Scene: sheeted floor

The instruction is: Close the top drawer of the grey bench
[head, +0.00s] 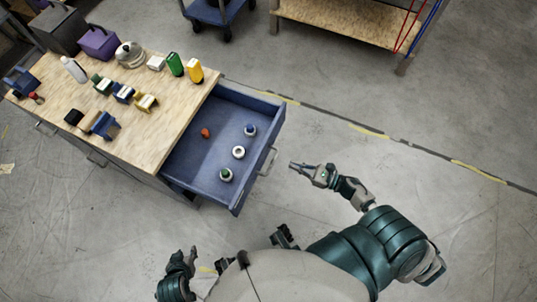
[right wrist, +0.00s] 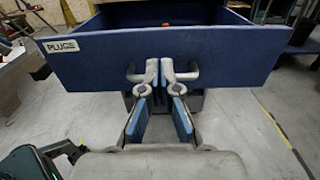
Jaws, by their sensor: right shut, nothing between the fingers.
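The grey bench (head: 178,192) with a wooden top stands at the left in the head view. Its top drawer (head: 205,170) is blue and pulled well out; its front panel (right wrist: 240,62) fills the upper right wrist view. The drawer's grey bar handle (head: 267,160) also shows in the right wrist view (right wrist: 194,74), its middle hidden by my fingers. My right gripper (head: 293,165) is shut and empty, just in front of the handle; in the head view a small gap shows between them. My left gripper (head: 188,255) is low at the left, away from the bench; its opening is unclear.
The drawer holds a red item (head: 205,133) and several small round items, such as a white ring (head: 238,152). Bottles, a purple box (head: 98,42) and other items stand on the benchtop. The floor (head: 430,185) right of the drawer is clear.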

